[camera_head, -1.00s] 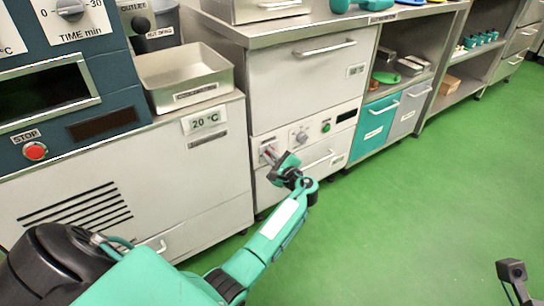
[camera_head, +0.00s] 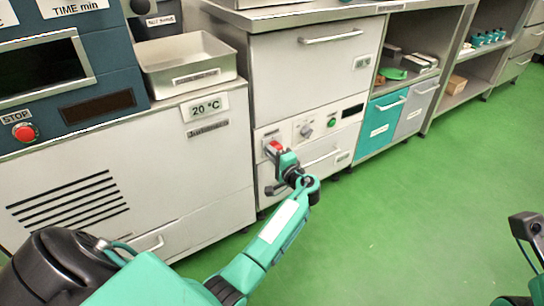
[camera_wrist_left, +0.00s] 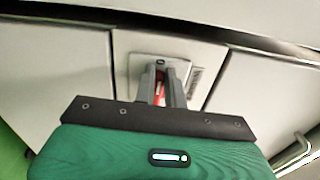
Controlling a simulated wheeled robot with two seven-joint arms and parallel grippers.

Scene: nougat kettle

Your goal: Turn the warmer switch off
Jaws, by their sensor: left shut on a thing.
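The warmer switch (camera_head: 275,146) shows as a red piece on a light plate at the left of the warmer cabinet's control strip. My left gripper (camera_head: 277,152) is at this plate, its arm reaching in from below. In the left wrist view, the two grey fingers of the left gripper (camera_wrist_left: 160,84) are shut on the red switch (camera_wrist_left: 159,92). The switch plate (camera_wrist_left: 145,58) shows behind the fingertips with a small mark at its top. The fingers hide most of the switch, so its set position cannot be read. My right gripper's fingers do not show.
The same strip carries a grey knob (camera_head: 306,131), a green button (camera_head: 332,122) and a dark display (camera_head: 352,111). A bar handle (camera_head: 322,159) sits below them. A steel tray (camera_head: 187,66) stands on the cabinet to the left. The green floor (camera_head: 420,220) is clear.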

